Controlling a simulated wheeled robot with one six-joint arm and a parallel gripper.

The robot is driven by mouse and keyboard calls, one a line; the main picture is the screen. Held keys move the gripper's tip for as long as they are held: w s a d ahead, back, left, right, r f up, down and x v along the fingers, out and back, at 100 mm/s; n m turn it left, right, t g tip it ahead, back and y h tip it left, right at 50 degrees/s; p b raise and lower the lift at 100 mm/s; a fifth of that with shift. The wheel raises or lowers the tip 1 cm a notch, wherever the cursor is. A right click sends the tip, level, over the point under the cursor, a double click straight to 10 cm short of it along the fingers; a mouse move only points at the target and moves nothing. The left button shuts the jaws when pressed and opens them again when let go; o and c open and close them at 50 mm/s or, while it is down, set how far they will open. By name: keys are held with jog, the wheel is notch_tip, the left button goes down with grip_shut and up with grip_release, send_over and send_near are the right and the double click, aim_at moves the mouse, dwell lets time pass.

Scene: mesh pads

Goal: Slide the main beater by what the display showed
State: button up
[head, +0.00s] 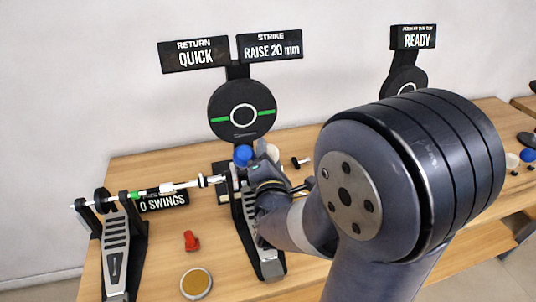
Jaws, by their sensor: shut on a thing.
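My gripper (260,162) is at the centre pedal, just below the mesh pad (241,113), and is shut on a beater. A blue beater head (243,154) shows at its left and a pale, whitish head (272,152) behind it at its right; I cannot tell which is held. The fingertips and beater rods are mostly hidden by my wrist. The strike display (270,48) reads "RAISE 20 mm". The return display (195,55) reads "QUICK". The centre pedal's footboard (262,245) is partly covered by my arm.
A left pedal (115,255) joins by a drive shaft (178,187). A sign (163,202) reads "0 SWINGS". A red piece (191,240) and a round tin (196,283) lie on the wooden table (155,255). A second pad (405,82) with a "READY" display (414,37) is at right.

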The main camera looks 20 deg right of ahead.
jog(key=c, duration=0.3)
jog(key=shift+c, duration=0.2)
